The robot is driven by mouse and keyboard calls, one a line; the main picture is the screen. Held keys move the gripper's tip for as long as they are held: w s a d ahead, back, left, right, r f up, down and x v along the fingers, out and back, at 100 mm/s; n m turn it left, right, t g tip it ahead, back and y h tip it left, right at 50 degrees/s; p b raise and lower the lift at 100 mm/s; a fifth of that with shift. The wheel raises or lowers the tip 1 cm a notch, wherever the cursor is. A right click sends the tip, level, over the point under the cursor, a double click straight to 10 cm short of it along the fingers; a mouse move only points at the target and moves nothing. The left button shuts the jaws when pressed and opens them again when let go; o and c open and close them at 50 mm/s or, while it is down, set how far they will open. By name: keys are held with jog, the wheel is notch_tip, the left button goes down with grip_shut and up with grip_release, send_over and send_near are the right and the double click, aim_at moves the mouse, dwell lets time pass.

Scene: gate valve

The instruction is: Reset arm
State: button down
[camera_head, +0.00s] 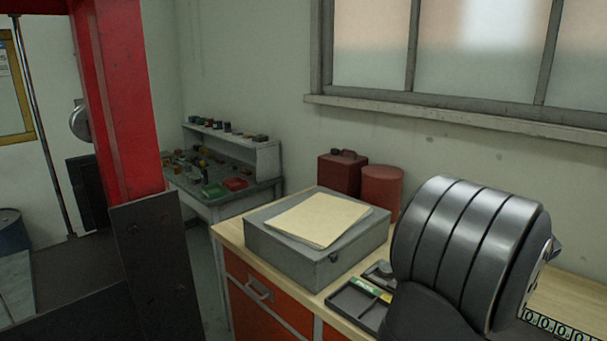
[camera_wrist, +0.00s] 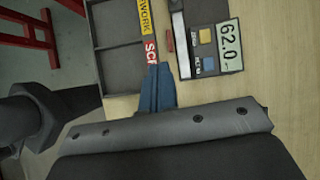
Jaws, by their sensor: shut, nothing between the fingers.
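In the wrist view, my gripper (camera_wrist: 160,70) shows as narrow blue fingers pointing up from the grey, screwed mount at the bottom. The fingers are together with nothing between them. They appear over the pale wooden bench top (camera_wrist: 228,95), near the lower right of a grey divided tray (camera_wrist: 122,96). Height above the bench is hard to judge. In the camera_head view I cannot make out the gripper. A large dark banded shape close to that camera covers the right part of the bench. I do not recognise a gate valve in either view.
A device reading "62.0" (camera_wrist: 229,45) lies right of the fingertips. A dark rounded object (camera_wrist: 45,115) stands at left. The bench bears a grey box (camera_head: 287,247) with papers; red containers (camera_head: 341,174) stand behind. A red post (camera_head: 118,100) rises at left.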

jog(key=w+a+n+g, duration=0.1)
jog(key=a+f+n+g+h, duration=0.1)
jog(key=a+n, duration=0.1)
jog(key=w+a+f+n+g, duration=0.1)
jog(key=a, duration=0.1)
jog(key=shift+w+n+h, duration=0.3)
jog(key=shift+h, duration=0.1)
jog(key=w+a+n+g+h, duration=0.1)
jog(key=a+n, duration=0.1)
jog(key=shift+w+a+f+n+g+h, duration=0.2)
jog(key=shift+w+n+g+h, duration=0.15)
jog(key=shift+n+g+h, duration=0.05)
jog(key=shift+w+a+r+n+g+h, duration=0.15)
jog(key=shift+w+a+n+g+h, duration=0.15)
jog(key=shift+w+a+n+h, duration=0.7)
jog(key=w+a+n+h, duration=0.1)
jog(key=w+a+r+n+h, duration=0.1)
jog(key=w+a+n+h, duration=0.1)
jog(key=n, duration=0.1)
jog(key=shift+a+r, duration=0.2)
jog(key=shift+r, duration=0.15)
jog(key=shift+w+a+r+n+h, duration=0.4)
jog(key=shift+w+a+n+h, duration=0.2)
jog(key=shift+n, duration=0.1)
jog(key=shift+d, duration=0.1)
